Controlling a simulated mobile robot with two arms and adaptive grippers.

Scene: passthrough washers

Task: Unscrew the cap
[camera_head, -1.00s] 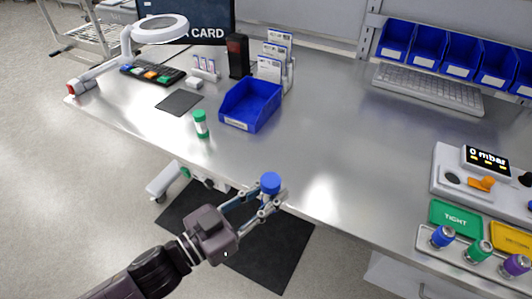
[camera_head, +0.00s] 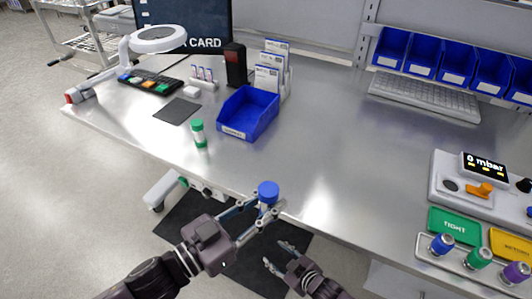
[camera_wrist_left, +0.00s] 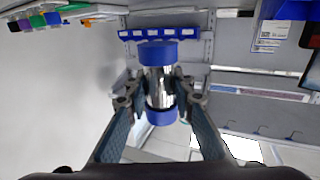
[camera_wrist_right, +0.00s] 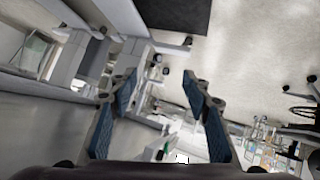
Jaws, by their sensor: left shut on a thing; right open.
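My left gripper (camera_head: 262,212) is shut on a small metal cylinder with a blue cap (camera_head: 268,187), held upright near the front edge of the bench. In the left wrist view the shiny cylinder (camera_wrist_left: 158,88) sits between the fingers, with a blue cap at one end and a blue part at the other. The cap stands clear of the fingers. My right gripper (camera_head: 280,258) is open and empty, lower and to the right of the left gripper, in front of the bench. The right wrist view shows nothing between its fingers (camera_wrist_right: 160,88).
A green-capped container (camera_head: 199,134) and a blue bin (camera_head: 248,114) stand on the bench. At right are a rack with blue, green and purple capped cylinders (camera_head: 478,257), a green TIGHT pad (camera_head: 454,227), a yellow pad (camera_head: 510,245) and a pressure device (camera_head: 480,180). The bench middle is clear.

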